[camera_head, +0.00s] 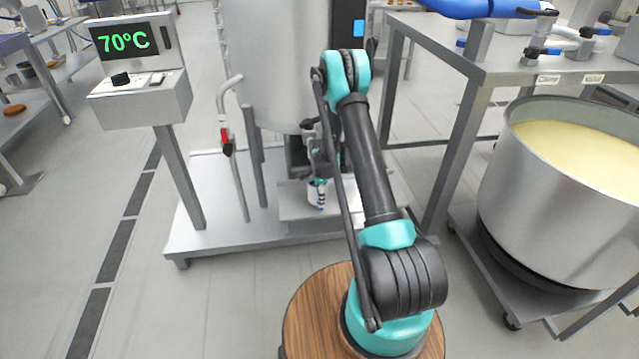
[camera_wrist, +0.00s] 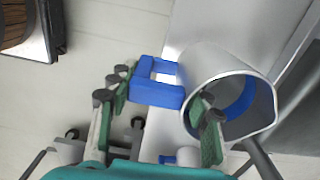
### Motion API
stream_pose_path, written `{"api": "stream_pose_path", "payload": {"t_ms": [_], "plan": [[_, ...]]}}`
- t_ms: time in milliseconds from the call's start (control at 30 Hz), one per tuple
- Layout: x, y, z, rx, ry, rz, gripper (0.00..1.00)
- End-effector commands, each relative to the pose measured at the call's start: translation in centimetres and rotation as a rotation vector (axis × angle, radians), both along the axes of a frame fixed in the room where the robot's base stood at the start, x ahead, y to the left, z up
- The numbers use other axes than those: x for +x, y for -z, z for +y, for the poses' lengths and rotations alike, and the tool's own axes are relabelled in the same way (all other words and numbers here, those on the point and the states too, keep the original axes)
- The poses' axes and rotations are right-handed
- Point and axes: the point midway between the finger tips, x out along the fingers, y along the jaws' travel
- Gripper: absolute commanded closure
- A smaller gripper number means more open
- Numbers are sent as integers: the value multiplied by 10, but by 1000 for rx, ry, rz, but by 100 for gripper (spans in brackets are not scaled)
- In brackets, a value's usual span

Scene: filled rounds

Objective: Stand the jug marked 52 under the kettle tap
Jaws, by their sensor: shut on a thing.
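A metal jug (camera_wrist: 272,98) with a blue handle (camera_wrist: 158,94) shows in the wrist view, its open mouth towards the camera. I cannot read a number on it. My gripper (camera_wrist: 164,92) is shut on the jug, with one finger beside the handle and the other at the jug's rim. In the head view the small pale jug (camera_head: 313,195) shows low in front of the steel kettle (camera_head: 270,60), over a metal plate. Whether it rests on the plate I cannot tell. The tap is largely hidden among dark parts and my arm.
A control box reading 70°C (camera_head: 140,100) stands on a post at left. A red-handled pipe (camera_head: 227,140) stands left of the kettle. At right are a steel table (camera_head: 440,45) and a large pot (camera_head: 550,190) of yellow liquid on a cart. Floor at front left is clear.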

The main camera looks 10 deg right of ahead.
Motion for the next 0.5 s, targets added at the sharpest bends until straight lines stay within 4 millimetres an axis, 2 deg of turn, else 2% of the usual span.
{"api": "stream_pose_path", "payload": {"t_ms": [200, 500], "plan": [[-2, 10, 0, 0, 16, 1, 84], [18, 15, 0, 0, 15, 1, 84]]}}
